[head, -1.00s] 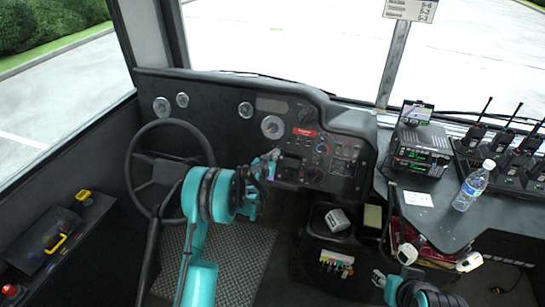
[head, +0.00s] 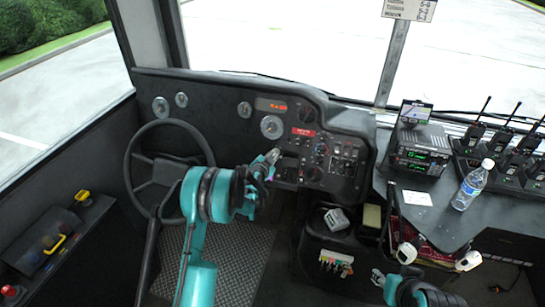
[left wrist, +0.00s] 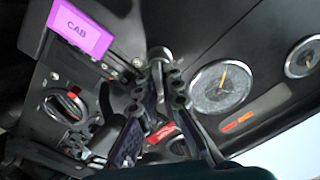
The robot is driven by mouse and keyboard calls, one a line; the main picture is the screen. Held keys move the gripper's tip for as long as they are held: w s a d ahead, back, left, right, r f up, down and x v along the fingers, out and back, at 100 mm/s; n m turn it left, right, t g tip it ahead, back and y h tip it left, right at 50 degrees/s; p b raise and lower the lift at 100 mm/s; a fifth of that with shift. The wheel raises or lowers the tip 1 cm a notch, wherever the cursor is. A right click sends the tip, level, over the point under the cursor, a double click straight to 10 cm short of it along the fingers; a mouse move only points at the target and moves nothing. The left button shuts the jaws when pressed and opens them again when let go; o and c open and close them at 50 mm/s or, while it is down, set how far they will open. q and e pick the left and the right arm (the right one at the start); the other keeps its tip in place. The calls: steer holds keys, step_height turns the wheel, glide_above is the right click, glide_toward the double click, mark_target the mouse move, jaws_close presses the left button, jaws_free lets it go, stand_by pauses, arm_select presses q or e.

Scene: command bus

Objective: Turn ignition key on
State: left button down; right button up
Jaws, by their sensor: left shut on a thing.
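The dash panel (head: 325,155) stands right of the steering wheel (head: 135,170). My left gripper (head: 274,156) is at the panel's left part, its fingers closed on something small. In the left wrist view its fingertips (left wrist: 157,78) meet at a round metal fitting (left wrist: 160,54), apparently the ignition lock. The key itself is mostly hidden between the fingers. A purple tag marked CAB (left wrist: 80,30) hangs beside them.
A radio unit (head: 420,148), a water bottle (head: 473,186) and several handheld radios stand on the right shelf. The floor (head: 240,260) beside my left arm is clear.

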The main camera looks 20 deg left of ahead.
stand_by(0.3)
arm_select(q)
steer(key=c, duration=1.7)
jaws_free()
steer(key=shift+w+f, duration=0.1)
steer(key=v, duration=1.2)
